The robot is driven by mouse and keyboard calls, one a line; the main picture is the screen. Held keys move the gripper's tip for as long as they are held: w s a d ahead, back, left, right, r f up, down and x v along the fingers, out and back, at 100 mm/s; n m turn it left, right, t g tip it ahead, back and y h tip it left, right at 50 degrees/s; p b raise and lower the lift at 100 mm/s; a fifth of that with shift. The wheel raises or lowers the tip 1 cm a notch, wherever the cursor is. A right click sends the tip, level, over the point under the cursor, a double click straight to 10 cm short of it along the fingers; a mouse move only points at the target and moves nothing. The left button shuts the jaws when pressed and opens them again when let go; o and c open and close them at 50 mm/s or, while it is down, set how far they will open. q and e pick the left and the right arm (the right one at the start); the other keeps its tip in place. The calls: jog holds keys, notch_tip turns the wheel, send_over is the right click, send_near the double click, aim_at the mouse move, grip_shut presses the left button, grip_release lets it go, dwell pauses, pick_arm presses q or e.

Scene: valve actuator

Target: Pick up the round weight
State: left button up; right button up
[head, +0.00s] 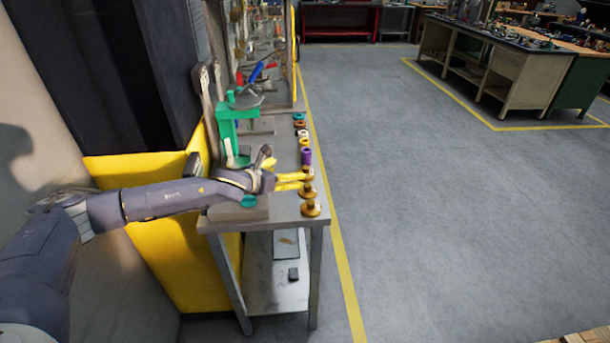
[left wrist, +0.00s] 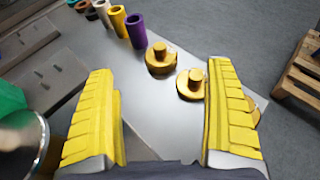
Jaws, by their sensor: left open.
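Gold round weights with upright knobs stand along the outer edge of the metal bench. In the head view the nearest weight (head: 310,209) is at the bench's front corner, with others behind it close to the fingertips. In the left wrist view one weight (left wrist: 160,62) stands ahead between the fingers. A second weight (left wrist: 191,86) is close beside the right-hand finger. A third weight (left wrist: 255,112) is mostly hidden behind that finger. My left gripper (head: 303,181) has yellow fingers spread apart with nothing between them, above the bench. My right gripper is not in view.
A row of coloured cylinders, including a purple one (head: 306,157) and a yellow one (left wrist: 117,20), continues along the bench edge. A green fixture (head: 235,118) stands farther back. The bench top (left wrist: 135,105) between the fingers is bare. Open floor lies right of the bench.

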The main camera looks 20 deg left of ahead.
aim_at(306, 168)
pick_arm(q)
jog(key=shift+x, duration=5.7)
jog(key=shift+w+r, duration=0.1)
jog(key=shift+c, duration=0.2)
jog(key=c, duration=1.1)
jog(key=shift+f, duration=0.2)
grip_shut()
